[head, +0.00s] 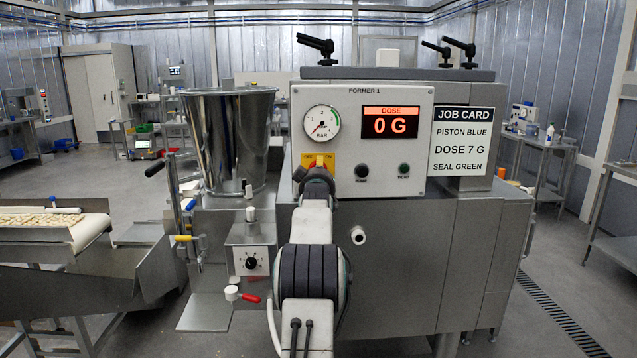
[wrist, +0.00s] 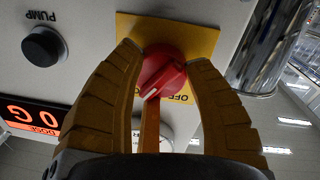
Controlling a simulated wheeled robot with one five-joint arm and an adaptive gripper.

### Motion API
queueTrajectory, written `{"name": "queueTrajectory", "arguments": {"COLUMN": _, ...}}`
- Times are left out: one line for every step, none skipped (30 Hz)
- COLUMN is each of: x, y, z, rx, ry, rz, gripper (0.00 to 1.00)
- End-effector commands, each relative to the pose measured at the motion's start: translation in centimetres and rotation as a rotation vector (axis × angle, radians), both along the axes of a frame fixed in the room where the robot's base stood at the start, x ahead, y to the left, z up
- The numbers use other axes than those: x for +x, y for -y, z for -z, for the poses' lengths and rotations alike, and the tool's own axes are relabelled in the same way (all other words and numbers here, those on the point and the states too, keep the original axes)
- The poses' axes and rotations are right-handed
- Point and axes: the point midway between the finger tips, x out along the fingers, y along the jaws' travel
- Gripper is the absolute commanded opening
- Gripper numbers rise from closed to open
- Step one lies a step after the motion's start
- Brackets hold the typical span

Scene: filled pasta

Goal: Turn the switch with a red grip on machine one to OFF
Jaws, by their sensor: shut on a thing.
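The switch with a red grip (wrist: 165,70) sits on a yellow plate (wrist: 205,38) on the panel marked FORMER 1. In the head view the yellow plate (head: 331,157) reads OFF at its left and ON at its right. My gripper (wrist: 165,62) has its two tan fingers on either side of the red grip, shut on it. In the head view my gripper (head: 317,175) covers most of the switch. In the wrist view, seen about upside down, the grip's white mark points down-left, away from the OFF lettering, toward the ON side.
A pressure gauge (head: 322,122), a display reading DOSE 0 G (head: 391,122), a PUMP button (head: 362,172) and another button (head: 404,171) are on the same panel. A steel hopper (head: 229,140) stands close at the left. A job card (head: 460,141) is at the right.

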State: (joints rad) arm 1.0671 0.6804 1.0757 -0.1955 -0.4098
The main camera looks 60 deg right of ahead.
Motion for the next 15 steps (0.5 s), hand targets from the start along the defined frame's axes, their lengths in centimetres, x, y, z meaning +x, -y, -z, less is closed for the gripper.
{"name": "queueTrajectory", "arguments": {"x": 0.11, "y": -0.14, "z": 0.18, "rx": -0.031, "ry": -0.021, "rz": -0.001, "gripper": 0.15}}
{"name": "queueTrajectory", "arguments": {"x": 0.11, "y": -0.14, "z": 0.14, "rx": -0.043, "ry": -0.039, "rz": -0.001, "gripper": 0.15}}
{"name": "queueTrajectory", "arguments": {"x": 0.13, "y": -0.15, "z": 0.08, "rx": -0.057, "ry": -0.062, "rz": 0.0, "gripper": 0.15}}
{"name": "queueTrajectory", "arguments": {"x": 0.14, "y": -0.15, "z": 0.03, "rx": -0.067, "ry": -0.078, "rz": 0.0, "gripper": 0.15}}
{"name": "queueTrajectory", "arguments": {"x": 0.14, "y": -0.16, "z": -0.06, "rx": -0.078, "ry": -0.095, "rz": 0.0, "gripper": 0.15}}
{"name": "queueTrajectory", "arguments": {"x": 0.16, "y": -0.17, "z": -0.1, "rx": -0.091, "ry": -0.117, "rz": 0.0, "gripper": 0.15}}
{"name": "queueTrajectory", "arguments": {"x": 0.17, "y": -0.17, "z": -0.15, "rx": -0.099, "ry": -0.131, "rz": 0.0, "gripper": 0.15}}
{"name": "queueTrajectory", "arguments": {"x": 0.18, "y": -0.18, "z": -0.2, "rx": -0.109, "ry": -0.146, "rz": 0.001, "gripper": 0.15}}
{"name": "queueTrajectory", "arguments": {"x": 0.19, "y": -0.19, "z": -0.26, "rx": -0.121, "ry": -0.163, "rz": 0.001, "gripper": 0.15}}
{"name": "queueTrajectory", "arguments": {"x": 0.19, "y": -0.19, "z": -0.28, "rx": -0.127, "ry": -0.175, "rz": 0.002, "gripper": 0.15}}
{"name": "queueTrajectory", "arguments": {"x": 0.2, "y": -0.2, "z": -0.31, "rx": -0.135, "ry": -0.186, "rz": 0.002, "gripper": 0.15}}
{"name": "queueTrajectory", "arguments": {"x": 0.21, "y": -0.2, "z": -0.35, "rx": -0.143, "ry": -0.201, "rz": 0.002, "gripper": 0.15}}
{"name": "queueTrajectory", "arguments": {"x": 0.22, "y": -0.21, "z": -0.37, "rx": -0.149, "ry": -0.209, "rz": 0.002, "gripper": 0.15}}
{"name": "queueTrajectory", "arguments": {"x": 0.23, "y": -0.21, "z": -0.39, "rx": -0.154, "ry": -0.219, "rz": 0.003, "gripper": 0.15}}
{"name": "queueTrajectory", "arguments": {"x": 0.24, "y": -0.22, "z": -0.42, "rx": -0.16, "ry": -0.228, "rz": 0.003, "gripper": 0.15}}
